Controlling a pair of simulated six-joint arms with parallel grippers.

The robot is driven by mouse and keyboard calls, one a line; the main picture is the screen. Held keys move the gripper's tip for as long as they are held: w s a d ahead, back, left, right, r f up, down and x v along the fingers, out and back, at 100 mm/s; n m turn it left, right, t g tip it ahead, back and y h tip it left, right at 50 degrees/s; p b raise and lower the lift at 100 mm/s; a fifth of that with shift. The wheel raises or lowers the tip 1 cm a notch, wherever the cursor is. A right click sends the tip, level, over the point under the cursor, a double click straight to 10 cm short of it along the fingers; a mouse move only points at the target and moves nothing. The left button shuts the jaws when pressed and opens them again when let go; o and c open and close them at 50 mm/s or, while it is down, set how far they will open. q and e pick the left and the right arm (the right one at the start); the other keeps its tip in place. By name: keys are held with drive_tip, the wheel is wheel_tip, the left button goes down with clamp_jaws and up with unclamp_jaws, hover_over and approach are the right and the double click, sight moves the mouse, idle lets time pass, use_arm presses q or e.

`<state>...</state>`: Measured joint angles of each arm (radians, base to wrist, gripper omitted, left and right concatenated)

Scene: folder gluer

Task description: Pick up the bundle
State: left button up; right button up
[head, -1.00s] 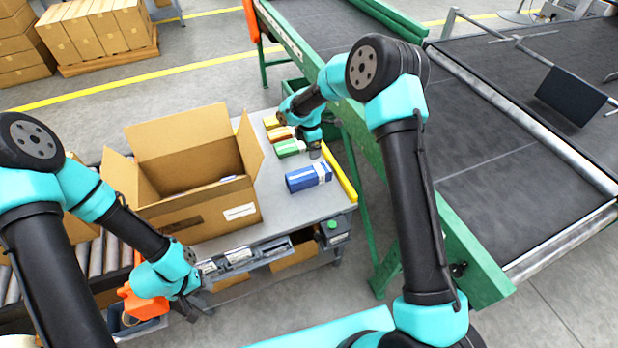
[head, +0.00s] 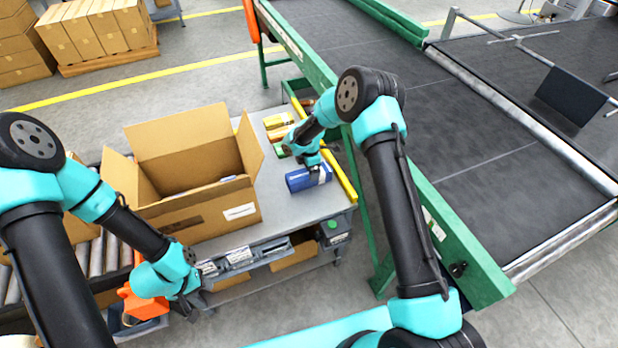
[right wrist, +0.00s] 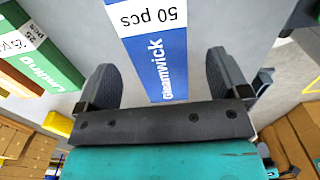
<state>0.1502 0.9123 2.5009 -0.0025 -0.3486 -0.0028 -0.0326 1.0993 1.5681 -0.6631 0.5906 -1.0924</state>
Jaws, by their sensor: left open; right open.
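A blue bundle (head: 299,181) lies on the grey table, right of the open carton. In the right wrist view the blue bundle (right wrist: 158,60) has a white "50 pcs" label and the name "Gleamwick". My right gripper (head: 317,174) is over it in the head view and hides part of its top. In the right wrist view my right gripper's two fingers (right wrist: 162,72) are apart, one on each side of the bundle, with grey surface showing between each finger and the bundle. My left gripper (head: 190,298) is open at the table's front left edge, away from the bundle.
The open carton (head: 222,213) stands left of the bundle. A yellow rail (head: 343,178) edges the table's right side, beside the green conveyor frame (head: 425,205).

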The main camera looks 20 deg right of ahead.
drive_tip(key=shift+f, duration=0.25)
drive_tip(key=shift+w+f, duration=0.1)
drive_tip(key=shift+f, duration=2.55)
drive_tip(key=shift+c, duration=0.2)
drive_tip(key=c, duration=1.2)
drive_tip(key=shift+o, duration=0.2)
drive_tip(key=shift+r, duration=0.1)
